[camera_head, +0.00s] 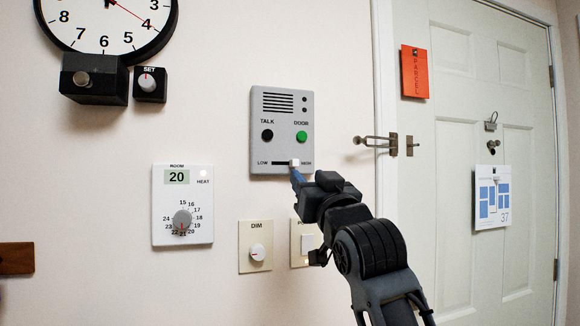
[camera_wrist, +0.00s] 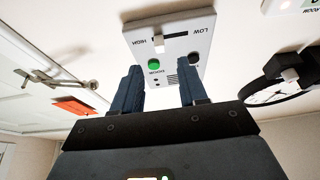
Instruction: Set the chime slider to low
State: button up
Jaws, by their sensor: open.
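The grey intercom panel (camera_head: 282,118) hangs on the wall, with a horizontal chime slider near its bottom edge. The slider's white knob (camera_head: 294,162) sits toward the right, HIGH end of its dark slot, away from LOW. In the wrist view the picture is turned over, and the knob (camera_wrist: 158,45) shows near HIGH on the left. My gripper (camera_head: 297,176) is just below the knob in the head view; its fingertips partly overlap the panel's lower edge. In the wrist view my gripper (camera_wrist: 161,76) has its two blue fingers apart, with nothing between them. Contact with the knob cannot be told.
The panel also has a black TALK button (camera_head: 267,135) and a green DOOR button (camera_head: 302,136). A thermostat (camera_head: 183,228), a dimmer plate (camera_head: 256,252) and a switch plate (camera_head: 302,258) are below. A door latch (camera_head: 378,141) projects at right.

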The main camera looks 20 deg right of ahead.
aim_at(295, 164)
jog(key=p+x, duration=0.2)
jog(key=x, duration=0.5)
jog(key=shift+w+r, duration=0.1)
jog(key=shift+w, duration=0.1)
grip_shut()
jog(key=shift+a, duration=0.1)
dwell(0.4)
